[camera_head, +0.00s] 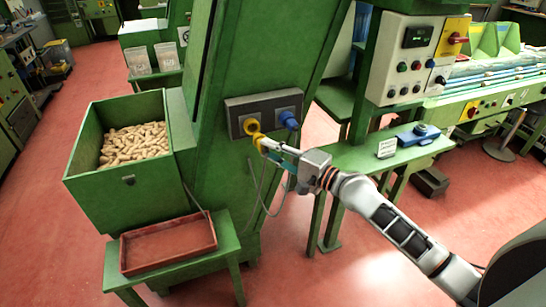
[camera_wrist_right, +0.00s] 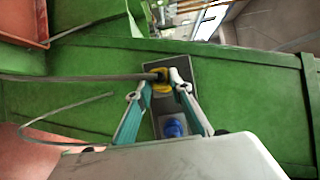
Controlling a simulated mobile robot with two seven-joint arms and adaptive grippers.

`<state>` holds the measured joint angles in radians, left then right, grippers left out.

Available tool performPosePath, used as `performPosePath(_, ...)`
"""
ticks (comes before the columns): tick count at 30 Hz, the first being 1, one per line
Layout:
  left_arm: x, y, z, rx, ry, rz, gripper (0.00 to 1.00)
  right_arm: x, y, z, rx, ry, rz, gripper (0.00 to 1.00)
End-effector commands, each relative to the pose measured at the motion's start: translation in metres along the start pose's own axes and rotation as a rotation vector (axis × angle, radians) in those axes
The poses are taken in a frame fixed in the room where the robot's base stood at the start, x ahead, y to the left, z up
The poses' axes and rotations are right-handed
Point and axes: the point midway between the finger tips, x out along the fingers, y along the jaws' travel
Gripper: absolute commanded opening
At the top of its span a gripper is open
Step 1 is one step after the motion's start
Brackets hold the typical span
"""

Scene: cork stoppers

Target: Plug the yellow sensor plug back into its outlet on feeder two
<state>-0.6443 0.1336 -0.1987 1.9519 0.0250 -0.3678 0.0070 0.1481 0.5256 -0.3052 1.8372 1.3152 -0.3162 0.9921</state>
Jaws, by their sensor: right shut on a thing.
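The yellow plug (camera_head: 258,141) is between the fingertips of my right gripper (camera_head: 263,144), which is shut on it. In the right wrist view the fingertips (camera_wrist_right: 164,79) flank the yellow plug (camera_wrist_right: 159,74), and its grey cable (camera_wrist_right: 90,78) runs left. The yellow outlet (camera_head: 250,126) is on a dark grey outlet panel (camera_head: 268,106) on the green machine. The plug is right in front of the outlet, slightly below it in the head view; I cannot tell whether it is inserted. My left gripper is not in view.
A blue connector (camera_head: 289,121) sits just right of the yellow outlet. A green bin of corks (camera_head: 80,152) stands left, above a red tray (camera_head: 210,232) on a green stand. A control box (camera_head: 385,75) and a green bench (camera_head: 360,157) are to the right.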

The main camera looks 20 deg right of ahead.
Motion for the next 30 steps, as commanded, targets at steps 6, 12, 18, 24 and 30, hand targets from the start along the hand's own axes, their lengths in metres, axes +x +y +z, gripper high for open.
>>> performPosePath(6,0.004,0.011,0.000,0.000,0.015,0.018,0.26,0.016,0.001,-0.009,0.000,0.000,-0.002,0.00)
performPosePath(12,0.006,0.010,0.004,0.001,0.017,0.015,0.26,0.025,0.000,-0.015,0.002,0.000,-0.002,0.00)
performPosePath(18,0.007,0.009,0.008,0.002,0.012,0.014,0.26,0.030,0.000,-0.018,0.002,0.000,0.000,0.00)
performPosePath(24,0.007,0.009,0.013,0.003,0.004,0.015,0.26,0.030,0.000,-0.018,0.001,0.000,0.000,0.00)
performPosePath(30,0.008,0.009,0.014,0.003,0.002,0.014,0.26,0.030,0.000,-0.018,0.001,0.000,0.000,0.00)
